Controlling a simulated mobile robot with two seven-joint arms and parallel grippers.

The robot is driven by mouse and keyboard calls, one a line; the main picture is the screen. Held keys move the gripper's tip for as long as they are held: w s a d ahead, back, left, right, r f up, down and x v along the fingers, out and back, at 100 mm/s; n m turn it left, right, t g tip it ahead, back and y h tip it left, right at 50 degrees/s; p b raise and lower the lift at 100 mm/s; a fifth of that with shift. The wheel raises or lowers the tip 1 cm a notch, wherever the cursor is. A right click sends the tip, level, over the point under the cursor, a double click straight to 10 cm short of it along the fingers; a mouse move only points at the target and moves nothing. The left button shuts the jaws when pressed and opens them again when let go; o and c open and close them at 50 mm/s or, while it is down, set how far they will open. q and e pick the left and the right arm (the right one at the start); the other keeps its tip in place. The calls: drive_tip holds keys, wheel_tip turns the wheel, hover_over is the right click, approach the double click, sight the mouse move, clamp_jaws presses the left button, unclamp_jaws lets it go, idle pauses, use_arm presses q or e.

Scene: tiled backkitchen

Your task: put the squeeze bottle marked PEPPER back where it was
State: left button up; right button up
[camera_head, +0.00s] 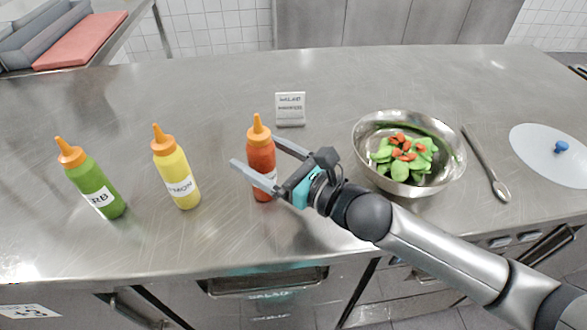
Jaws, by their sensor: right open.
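A red squeeze bottle (260,156) with an orange nozzle stands upright on the steel counter. Its label is mostly hidden behind a gripper finger, so I cannot read PEPPER on it. My right gripper (257,153) is open, with one finger on either side of the red bottle. I cannot tell whether the fingers touch it. A yellow bottle (177,172) with a partly readable label ending in "MON" and a green bottle (93,180) with a label ending in "RB" stand to its left. My left gripper is not in view.
A small salad sign (290,108) stands behind the red bottle. A metal bowl (440,184) of green leaves and red pieces, a spoon (487,166) and a white lid (550,163) with a blue knob are to the right. The counter's back left is clear.

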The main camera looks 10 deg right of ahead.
drive_tip(key=v, duration=0.9)
drive_tip(key=shift+s+d, duration=0.2)
drive_tip(key=shift+s, duration=0.05)
